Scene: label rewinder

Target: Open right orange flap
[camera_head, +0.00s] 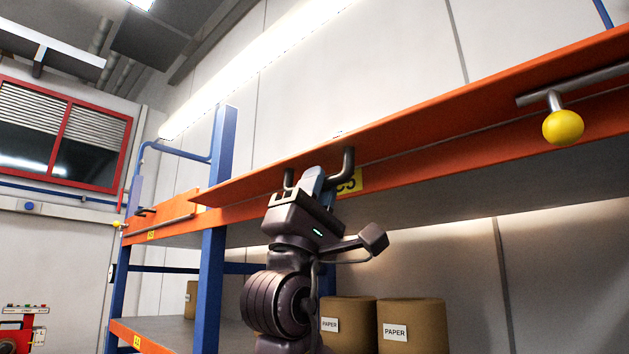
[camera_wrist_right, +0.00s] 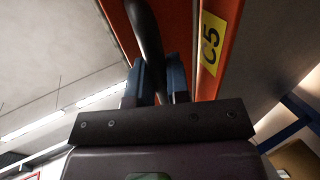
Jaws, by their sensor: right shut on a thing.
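The right orange flap (camera_head: 430,115) is a long panel running along the upper shelf beam, tilted relative to it. A dark curved handle (camera_head: 348,163) stands out near a yellow C5 label (camera_head: 350,181). My right gripper (camera_head: 313,180) is shut on the handle, its blue fingers partly hiding the bar. In the right wrist view, the handle (camera_wrist_right: 147,35) runs down between the two fingers of the gripper (camera_wrist_right: 158,82), beside the C5 label (camera_wrist_right: 212,45). My left gripper is in neither view.
A yellow ball knob (camera_head: 563,127) on a grey rod sits at the right. A blue post (camera_head: 213,240) stands left of my arm. Another orange flap (camera_head: 160,212) is farther left. Brown PAPER rolls (camera_head: 412,320) stand below on the right.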

